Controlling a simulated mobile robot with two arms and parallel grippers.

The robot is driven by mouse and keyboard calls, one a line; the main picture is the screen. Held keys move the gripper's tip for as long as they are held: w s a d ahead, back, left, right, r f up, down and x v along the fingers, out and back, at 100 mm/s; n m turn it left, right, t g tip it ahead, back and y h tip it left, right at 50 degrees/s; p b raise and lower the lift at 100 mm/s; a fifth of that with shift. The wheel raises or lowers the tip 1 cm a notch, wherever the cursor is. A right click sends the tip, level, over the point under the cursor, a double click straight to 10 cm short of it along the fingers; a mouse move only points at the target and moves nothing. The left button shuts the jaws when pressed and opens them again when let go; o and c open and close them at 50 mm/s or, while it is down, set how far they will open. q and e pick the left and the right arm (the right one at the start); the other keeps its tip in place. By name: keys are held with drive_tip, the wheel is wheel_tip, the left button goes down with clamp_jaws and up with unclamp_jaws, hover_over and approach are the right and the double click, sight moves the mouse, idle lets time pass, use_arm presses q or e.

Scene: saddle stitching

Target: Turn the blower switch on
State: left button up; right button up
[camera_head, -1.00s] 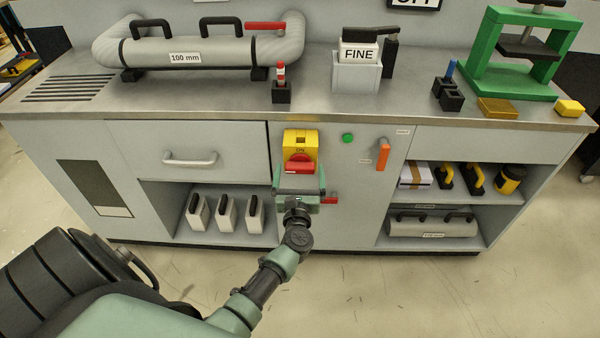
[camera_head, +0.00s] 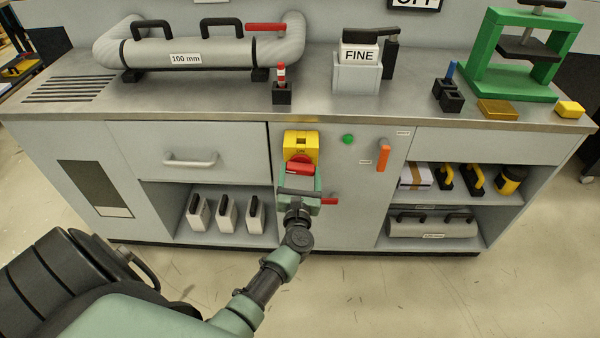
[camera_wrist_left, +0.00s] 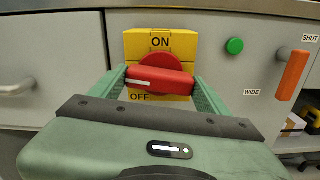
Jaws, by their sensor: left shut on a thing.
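The blower switch is a yellow box (camera_head: 300,143) on the cabinet front, with a red rotary handle (camera_head: 299,167). In the left wrist view the red handle (camera_wrist_left: 160,83) lies nearly level, its white mark toward the left. ON is printed on the yellow box (camera_wrist_left: 160,43) above the handle and OFF below it at the left. My left gripper (camera_head: 299,175) is shut on the red handle, with one green finger at each end of it. My right gripper is not in view.
A green button (camera_head: 347,138) and an orange lever (camera_head: 383,155) sit right of the switch. A drawer handle (camera_head: 190,160) is to the left. A red-tipped lever (camera_head: 329,200) is right of my gripper. Open shelves lie on both sides.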

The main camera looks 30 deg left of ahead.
use_arm(q)
drive_tip(key=m+p, duration=0.1)
drive_tip(key=m, duration=0.3)
drive_tip(key=m+p, duration=0.1)
drive_tip(key=m, duration=0.3)
drive_tip(key=m+p, duration=0.1)
drive_tip(key=m, duration=0.3)
drive_tip(key=shift+m, duration=0.3)
drive_tip(key=shift+m+p, duration=0.7)
drive_tip(key=shift+m, duration=1)
drive_tip(key=shift+f+m, duration=0.1)
drive_tip(key=shift+m, duration=0.2)
drive_tip(key=o, duration=1.4)
drive_tip(key=shift+c, duration=0.2)
drive_tip(key=p+v, duration=0.2)
drive_tip(key=v, duration=0.6)
